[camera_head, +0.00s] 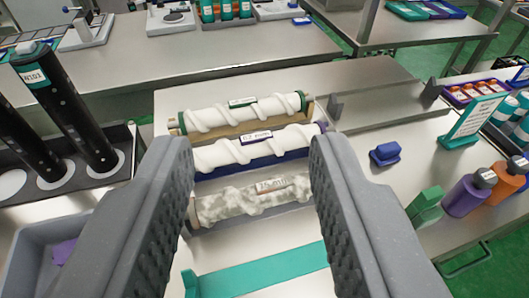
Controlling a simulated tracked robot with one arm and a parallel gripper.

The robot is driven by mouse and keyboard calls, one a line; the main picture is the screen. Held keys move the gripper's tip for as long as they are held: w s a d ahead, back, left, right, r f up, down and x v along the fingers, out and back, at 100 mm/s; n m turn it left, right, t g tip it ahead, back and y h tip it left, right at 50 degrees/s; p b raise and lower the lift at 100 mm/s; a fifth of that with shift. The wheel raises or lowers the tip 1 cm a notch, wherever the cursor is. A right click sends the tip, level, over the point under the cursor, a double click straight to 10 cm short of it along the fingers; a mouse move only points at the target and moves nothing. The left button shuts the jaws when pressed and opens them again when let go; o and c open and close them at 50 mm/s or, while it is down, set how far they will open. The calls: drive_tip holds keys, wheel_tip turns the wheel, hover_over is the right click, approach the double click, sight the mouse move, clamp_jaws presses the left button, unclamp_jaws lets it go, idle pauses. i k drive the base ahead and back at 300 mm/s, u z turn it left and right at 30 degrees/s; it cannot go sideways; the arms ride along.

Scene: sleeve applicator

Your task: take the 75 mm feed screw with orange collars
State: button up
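Three white feed screws lie crosswise on a rack, one behind the other. The far screw (243,112) has green collars. The middle screw (250,148) has a purple collar at its right end. The near screw (252,201) is mottled grey-white with a reddish label; its ends are partly hidden by my fingers, and I cannot make out its collar colour. No orange collar shows clearly, and the labels are too small to read surely. My gripper (250,152) is open and empty, its two grey fingers spread on either side of the middle and near screws.
A teal bar (262,272) lies in front of the rack. Black cylinders (60,110) stand in a holder at left. Purple and orange bottles (468,192), a teal sign (474,118) and a blue block (385,153) are at right. The metal bed (390,112) right of the rack is bare.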

sight(229, 201)
drive_tip(key=k, duration=0.55)
drive_tip(key=z, duration=0.45)
drive_tip(key=i, duration=1.1)
drive_tip(key=u, duration=0.6)
